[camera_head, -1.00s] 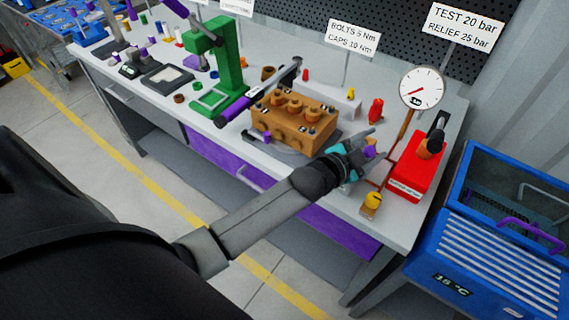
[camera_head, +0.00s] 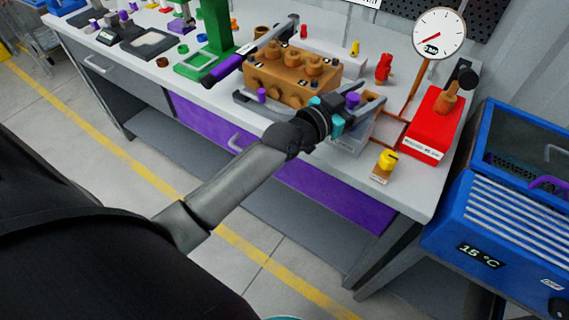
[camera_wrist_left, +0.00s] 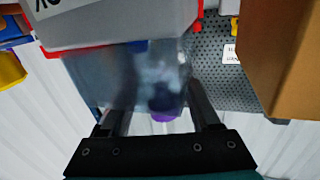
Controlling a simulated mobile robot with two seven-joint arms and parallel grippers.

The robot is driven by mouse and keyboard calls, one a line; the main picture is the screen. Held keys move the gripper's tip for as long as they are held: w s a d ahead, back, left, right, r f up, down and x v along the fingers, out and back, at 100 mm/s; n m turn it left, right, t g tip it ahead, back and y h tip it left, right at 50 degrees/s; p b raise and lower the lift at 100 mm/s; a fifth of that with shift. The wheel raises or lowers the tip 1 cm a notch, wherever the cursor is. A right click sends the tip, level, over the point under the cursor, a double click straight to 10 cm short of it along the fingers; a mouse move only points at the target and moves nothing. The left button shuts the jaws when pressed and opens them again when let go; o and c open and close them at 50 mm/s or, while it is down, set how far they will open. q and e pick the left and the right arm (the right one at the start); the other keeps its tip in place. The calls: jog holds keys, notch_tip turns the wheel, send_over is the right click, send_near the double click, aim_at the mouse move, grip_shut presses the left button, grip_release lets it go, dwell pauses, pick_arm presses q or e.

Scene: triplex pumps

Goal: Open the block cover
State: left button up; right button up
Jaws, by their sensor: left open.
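The orange-brown pump block (camera_head: 290,82) sits on a grey fixture on the bench, with round caps on top. It also shows at the right of the left wrist view (camera_wrist_left: 282,55). My left gripper (camera_head: 362,100) is open at the block's right end, above the bench. A purple knob (camera_head: 352,100) shows between its fingers. In the left wrist view the knob (camera_wrist_left: 163,117) lies between the open fingers (camera_wrist_left: 160,108), against a bluish, see-through, blurred panel (camera_wrist_left: 95,80). I cannot tell whether this panel is the block cover, or whether the fingers touch the knob. My right gripper is not in view.
To the right stand a pressure gauge (camera_head: 439,34), a red box (camera_head: 430,125) and a yellow-topped part (camera_head: 386,160). A blue unit (camera_head: 480,225) stands beyond the bench's right edge.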

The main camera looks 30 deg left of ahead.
pick_arm(q)
jog(key=shift+a+f+n+b, duration=0.15)
jog(key=shift+f+n+b, duration=0.2)
jog(key=shift+b, duration=0.1)
jog(key=p+v, duration=0.2)
jog(key=v, duration=1.3)
jog(key=f+g, duration=0.1)
jog(key=f, duration=0.2)
jog(key=s+f+g+y, duration=0.1)
jog(key=f, duration=0.3)
jog(key=s+f+g+y+p, duration=0.1)
jog(key=f, duration=0.3)
jog(key=shift+d+f+n+g, duration=0.2)
jog(key=shift+n+g, duration=0.05)
jog(key=shift+g, duration=0.15)
jog(key=s+a+f+g+y, duration=0.1)
jog(key=s+f+g+y, duration=0.1)
jog(key=f, duration=0.8)
jog(key=shift+s+a+f+n, duration=0.15)
jog(key=shift+s+a+n, duration=0.2)
jog(key=shift+s, duration=0.45)
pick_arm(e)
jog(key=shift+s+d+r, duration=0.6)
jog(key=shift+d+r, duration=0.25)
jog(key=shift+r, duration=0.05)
pick_arm(q)
jog(key=shift+d, duration=0.1)
